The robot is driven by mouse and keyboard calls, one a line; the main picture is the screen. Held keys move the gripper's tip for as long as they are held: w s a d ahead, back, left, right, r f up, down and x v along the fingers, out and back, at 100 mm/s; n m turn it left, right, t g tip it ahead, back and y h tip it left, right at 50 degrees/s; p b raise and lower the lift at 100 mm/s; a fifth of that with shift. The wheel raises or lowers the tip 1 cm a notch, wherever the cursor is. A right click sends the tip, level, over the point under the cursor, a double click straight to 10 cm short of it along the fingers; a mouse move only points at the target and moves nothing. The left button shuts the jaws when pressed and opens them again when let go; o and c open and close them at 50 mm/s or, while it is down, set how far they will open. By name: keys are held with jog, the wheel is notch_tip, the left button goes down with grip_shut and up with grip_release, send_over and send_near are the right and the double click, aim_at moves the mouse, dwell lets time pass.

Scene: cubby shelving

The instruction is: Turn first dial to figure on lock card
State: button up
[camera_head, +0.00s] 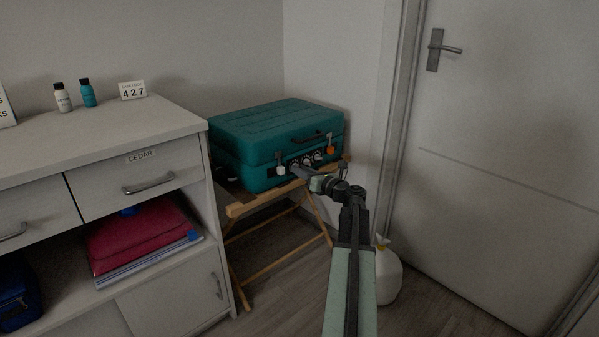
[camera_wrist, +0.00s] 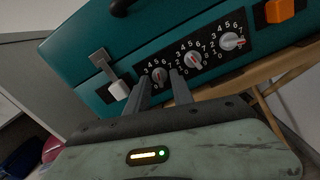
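A teal suitcase (camera_head: 275,137) lies on a wooden folding stand, its front carrying a row of three numbered dials. In the wrist view the first dial (camera_wrist: 159,76), second dial (camera_wrist: 193,60) and third dial (camera_wrist: 232,41) have white knobs with red marks; the first dial's setting is too small to tell. My gripper (camera_wrist: 160,78) is open, its two fingers on either side of the first dial in the picture; I cannot tell whether they touch it. It also shows at the suitcase front in the head view (camera_head: 301,172). The lock card (camera_head: 133,90) reads 427.
A white latch (camera_wrist: 119,89) is left of the dials, an orange latch (camera_wrist: 280,10) right. The wooden stand (camera_head: 240,209) is below. A grey cabinet (camera_head: 100,138) with two bottles on top stands left; a white bag (camera_head: 388,275) and door (camera_head: 500,130) are right.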

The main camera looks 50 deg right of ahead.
jog(key=shift+w, duration=0.3)
jog(key=shift+c, duration=0.3)
grip_shut()
